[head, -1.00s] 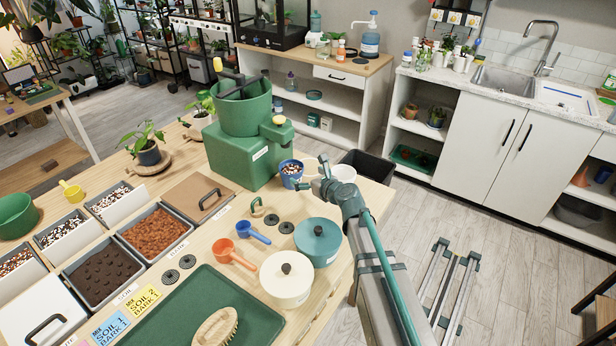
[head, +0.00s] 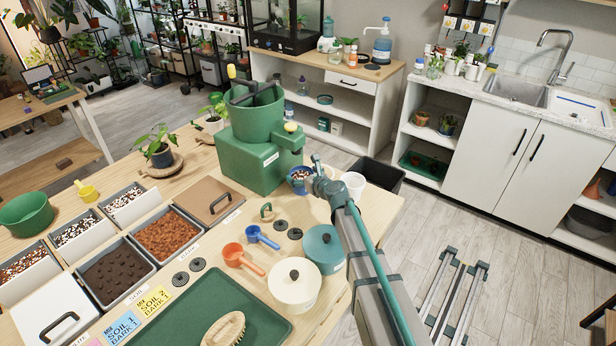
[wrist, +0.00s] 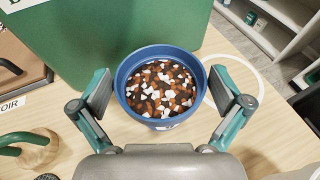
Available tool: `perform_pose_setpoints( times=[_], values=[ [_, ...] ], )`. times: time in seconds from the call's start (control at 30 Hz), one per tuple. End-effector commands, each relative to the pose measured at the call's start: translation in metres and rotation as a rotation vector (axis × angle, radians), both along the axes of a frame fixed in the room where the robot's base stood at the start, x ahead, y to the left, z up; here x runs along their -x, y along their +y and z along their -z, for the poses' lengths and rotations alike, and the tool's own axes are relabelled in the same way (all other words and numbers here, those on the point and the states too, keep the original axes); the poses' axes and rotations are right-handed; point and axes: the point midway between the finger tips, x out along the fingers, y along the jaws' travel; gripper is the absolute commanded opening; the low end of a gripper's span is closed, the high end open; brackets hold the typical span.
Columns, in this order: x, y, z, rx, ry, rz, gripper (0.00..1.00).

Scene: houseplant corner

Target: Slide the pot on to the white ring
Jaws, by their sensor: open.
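The blue pot (wrist: 161,119) stands upright on the wooden table, filled with a brown, white and dark mix. It also shows in the head view (head: 297,182), partly hidden by my gripper. My gripper (wrist: 163,97) is open, with one finger on each side of the pot and a small gap visible at each side. The white ring (wrist: 259,72) lies flat on the table just beyond and to the right of the pot in the wrist view.
A green machine (head: 240,165) stands close by on the pot's left. A white cup (head: 353,184) stands right of my gripper. A teal lidded pot (head: 322,250) and a cream one (head: 294,287) are nearer. A dark bin (head: 382,172) is beyond the table edge.

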Motion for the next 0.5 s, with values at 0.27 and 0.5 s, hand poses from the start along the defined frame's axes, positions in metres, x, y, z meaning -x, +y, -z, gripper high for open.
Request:
perform_pose_setpoints(
  times=[0.27, 0.5],
  values=[
    [-0.0057, 0.0045, 0.0025, 0.001, -0.001, 0.000, 1.00],
    [-0.0056, 0.0044, 0.0023, 0.001, -0.001, 0.000, 0.82]
  ],
)
